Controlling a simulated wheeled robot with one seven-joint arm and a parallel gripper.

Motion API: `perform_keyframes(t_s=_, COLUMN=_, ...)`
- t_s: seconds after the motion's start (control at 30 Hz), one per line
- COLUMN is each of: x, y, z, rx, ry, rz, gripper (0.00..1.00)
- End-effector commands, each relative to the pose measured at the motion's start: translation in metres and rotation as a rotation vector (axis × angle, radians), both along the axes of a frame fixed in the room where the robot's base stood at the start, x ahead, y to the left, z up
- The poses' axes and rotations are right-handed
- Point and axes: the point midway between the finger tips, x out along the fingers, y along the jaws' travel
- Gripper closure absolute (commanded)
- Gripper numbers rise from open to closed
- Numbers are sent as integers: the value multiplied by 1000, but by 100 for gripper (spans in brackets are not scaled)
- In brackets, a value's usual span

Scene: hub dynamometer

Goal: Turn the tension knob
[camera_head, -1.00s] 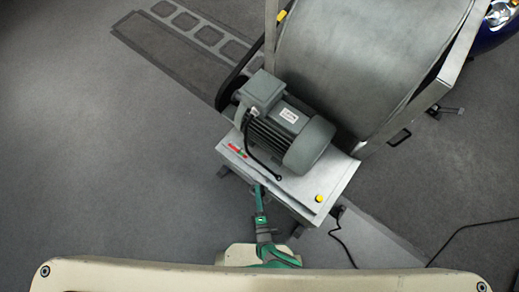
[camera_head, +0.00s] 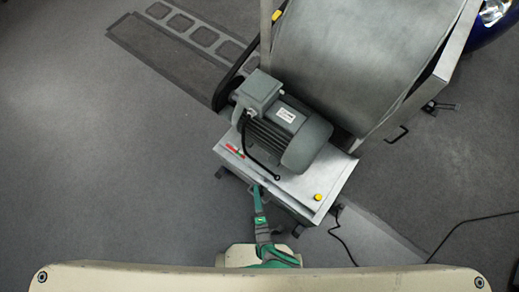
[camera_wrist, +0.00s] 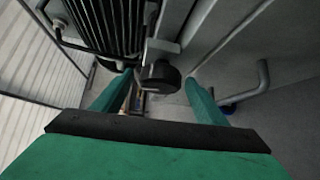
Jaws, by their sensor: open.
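A dark round knob (camera_wrist: 160,77) sits below the finned motor housing in the wrist view, taken here as the tension knob. My green gripper (camera_wrist: 159,80) is open. One finger shows to the left of the knob and one to the right, with visible gaps on both sides. I cannot tell how far the fingertips reach along the knob. In the head view my gripper (camera_head: 256,188) is at the front edge of the machine's light metal cover (camera_head: 295,195), below the grey motor (camera_head: 285,135). I cannot make out the knob in the head view.
A large metal drum (camera_head: 365,60) stands behind the motor. A yellow button (camera_head: 318,197) and a red-green switch (camera_head: 234,151) are on the cover. In the wrist view a bent grey pipe (camera_wrist: 263,78) is at right. Open grey floor (camera_head: 100,150) lies to the left.

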Motion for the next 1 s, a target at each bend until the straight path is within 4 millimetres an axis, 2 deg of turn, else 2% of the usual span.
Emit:
perform_keyframes(t_s=0.27, x=-20, y=-5, z=2, rx=0, ry=0, rz=-2, gripper=34)
perform_keyframes(t_s=0.8, x=-91, y=-15, z=7, rx=-1, ry=2, rz=-3, gripper=34)
perform_keyframes(t_s=1.0, x=-104, y=-17, z=8, rx=0, ry=1, rz=-3, gripper=34)
